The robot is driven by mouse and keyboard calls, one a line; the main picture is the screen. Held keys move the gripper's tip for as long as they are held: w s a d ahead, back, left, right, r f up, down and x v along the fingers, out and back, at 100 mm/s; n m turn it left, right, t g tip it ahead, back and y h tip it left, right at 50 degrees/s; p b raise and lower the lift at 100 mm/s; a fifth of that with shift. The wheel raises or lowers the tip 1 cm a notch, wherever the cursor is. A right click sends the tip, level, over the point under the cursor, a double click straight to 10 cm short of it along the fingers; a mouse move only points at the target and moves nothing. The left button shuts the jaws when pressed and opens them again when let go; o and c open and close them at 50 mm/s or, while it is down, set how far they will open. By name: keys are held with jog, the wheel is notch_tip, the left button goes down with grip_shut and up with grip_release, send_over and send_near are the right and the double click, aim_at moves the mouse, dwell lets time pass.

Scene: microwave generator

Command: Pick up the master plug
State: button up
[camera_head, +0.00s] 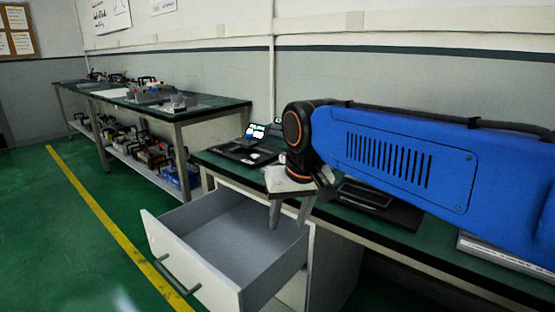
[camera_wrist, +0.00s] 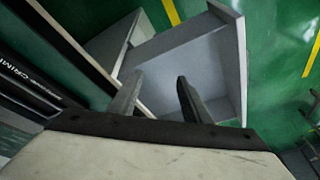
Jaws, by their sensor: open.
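My gripper (camera_head: 289,213) is open and points down over the right part of an open drawer (camera_head: 190,262) in the head view. In the wrist view its two fingers (camera_wrist: 157,95) stand apart with nothing between them, and the drawer (camera_wrist: 190,38) lies beyond them. The visible inside of the drawer looks empty. I cannot make out a master plug in either view. My blue forearm covers part of the near table in the head view.
The near table (camera_head: 225,165) has a dark green top. A small device with a lit screen (camera_head: 256,131) and a black flat device (camera_head: 364,195) stand on it. A longer table (camera_head: 222,103) with several tools stands at the back left. The green floor at left is clear.

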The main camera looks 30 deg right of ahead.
jog(key=w+d+r+m+g, duration=0.2)
jog(key=w+d+r+m, duration=0.3)
jog(key=w+r, duration=0.8)
notch_tip(320, 180, up, 8)
jog(key=r+m+g, duration=0.1)
jog(key=m+g, duration=0.1)
jog(key=m, duration=0.4)
send_over(285, 153)
notch_tip(285, 153, down, 12)
jog(key=shift+f, duration=0.1)
jog(key=shift+s+a+f, duration=0.1)
jog(key=shift+f, duration=2.7)
jog(key=shift+c, duration=0.4)
grip_shut()
jog(key=shift+r, duration=0.15)
